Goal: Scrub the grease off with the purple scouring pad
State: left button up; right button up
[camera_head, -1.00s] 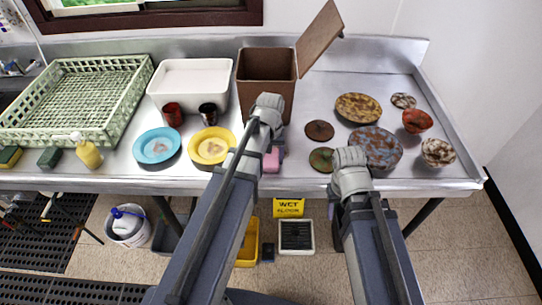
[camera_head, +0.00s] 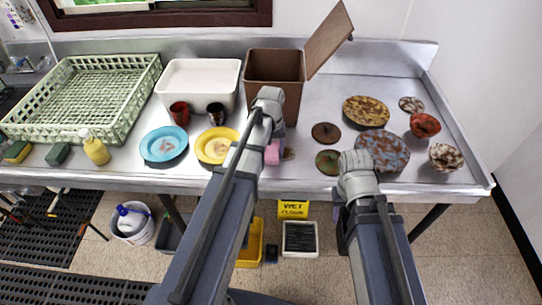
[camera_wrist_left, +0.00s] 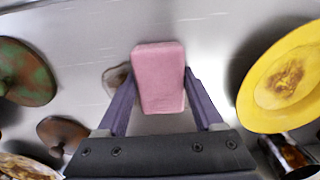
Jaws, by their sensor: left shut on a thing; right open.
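My left gripper (camera_head: 272,146) is shut on a pink block-shaped pad (camera_wrist_left: 159,78), the only pad in my grip; it looks pink rather than purple. The pad also shows in the head view (camera_head: 272,156), low over the counter's front part. A brown greasy patch (camera_wrist_left: 117,78) lies on the metal counter just left of the pad in the wrist view. It shows at the pad's right in the head view (camera_head: 289,153). Whether the pad touches the counter I cannot tell. My right gripper (camera_head: 341,238) is open, low before the counter edge, its fingers mostly hidden.
A yellow plate (camera_head: 216,145) and a blue plate (camera_head: 163,145) stand left of the pad. A brown open box (camera_head: 273,68) is behind it. Several stained dishes, including a large plate (camera_head: 383,151), lie right. A green rack (camera_head: 85,95) and white tub (camera_head: 198,83) fill the left.

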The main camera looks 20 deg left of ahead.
pick_arm(q)
jog(key=shift+w+a, duration=0.1)
jog(key=shift+w, duration=0.25)
jog(key=shift+w, duration=0.1)
jog(key=shift+w+a, duration=0.25)
jog(key=shift+w, duration=0.65)
jog(key=shift+w+a, duration=0.25)
jog(key=shift+w, duration=0.6)
jog(key=shift+w, duration=0.1)
jog(key=shift+w+a, duration=0.3)
jog(key=shift+w, duration=0.65)
jog(key=shift+w+a, duration=0.3)
jog(key=shift+w, duration=0.65)
notch_tip(320, 180, up, 6)
jog(key=p, duration=0.6)
jog(key=shift+s, duration=0.1)
